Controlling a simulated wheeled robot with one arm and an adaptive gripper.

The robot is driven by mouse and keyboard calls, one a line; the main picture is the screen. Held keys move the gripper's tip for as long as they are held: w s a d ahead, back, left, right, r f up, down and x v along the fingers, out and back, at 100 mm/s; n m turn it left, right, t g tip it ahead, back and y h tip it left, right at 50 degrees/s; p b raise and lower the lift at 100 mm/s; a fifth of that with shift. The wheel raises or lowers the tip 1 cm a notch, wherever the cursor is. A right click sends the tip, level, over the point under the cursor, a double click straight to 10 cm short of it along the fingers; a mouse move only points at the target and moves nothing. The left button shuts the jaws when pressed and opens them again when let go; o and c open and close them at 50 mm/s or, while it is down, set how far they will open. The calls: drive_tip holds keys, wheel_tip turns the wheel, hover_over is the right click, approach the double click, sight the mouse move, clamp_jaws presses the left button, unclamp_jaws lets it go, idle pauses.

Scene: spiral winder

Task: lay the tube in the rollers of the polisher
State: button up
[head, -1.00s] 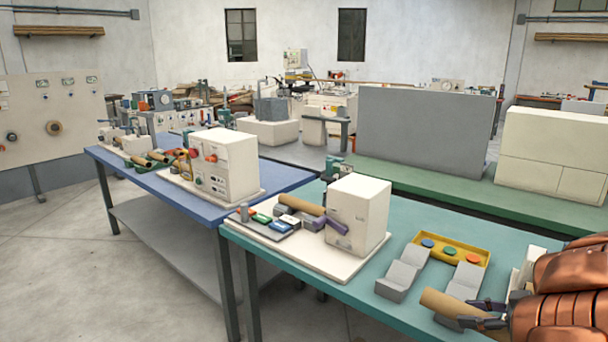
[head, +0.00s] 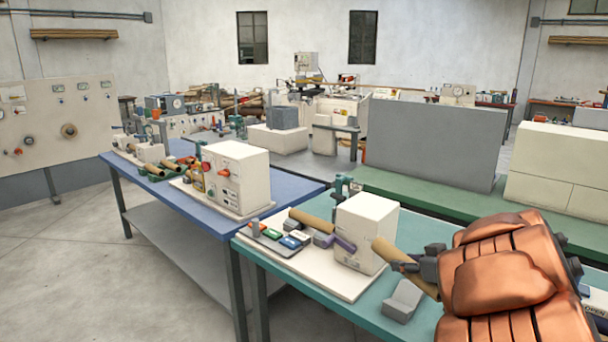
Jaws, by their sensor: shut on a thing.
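My gripper (head: 408,265) is shut on a brown cardboard tube (head: 385,250) and holds it tilted above the teal table, just right of a white machine box (head: 366,232). The tube's lower end shows below the dark fingers. Another brown tube (head: 312,222) lies left of that box, by purple-grey parts (head: 343,243). A second white machine (head: 236,175) with a red knob stands on the blue table, with brown tubes beside it. I cannot tell from the picture which machine is the polisher.
A grey V-shaped rest (head: 402,300) stands on the teal table (head: 378,324) below the held tube. Coloured blocks sit on a grey tray (head: 272,241) at the left machine base. My arm covers the table's right part. A floor gap separates it from the green bench (head: 415,196).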

sight(381, 243)
drive_tip(key=shift+w+a+r+m+t+h+p, duration=0.15)
drive_tip(key=shift+w+a+r+m+h+p, duration=0.2)
drive_tip(key=shift+a+r, duration=0.6)
drive_tip(key=shift+w+a+r+m+t+h+p, duration=0.1)
drive_tip(key=shift+w+a+r+m+h+p, duration=0.35)
drive_tip(key=shift+a, duration=0.85)
drive_tip(key=shift+w+a+r+m+t+h+p, duration=0.2)
drive_tip(key=shift+a+r+p, duration=0.25)
drive_tip(key=shift+a+r, duration=0.55)
drive_tip(key=shift+f, duration=0.15)
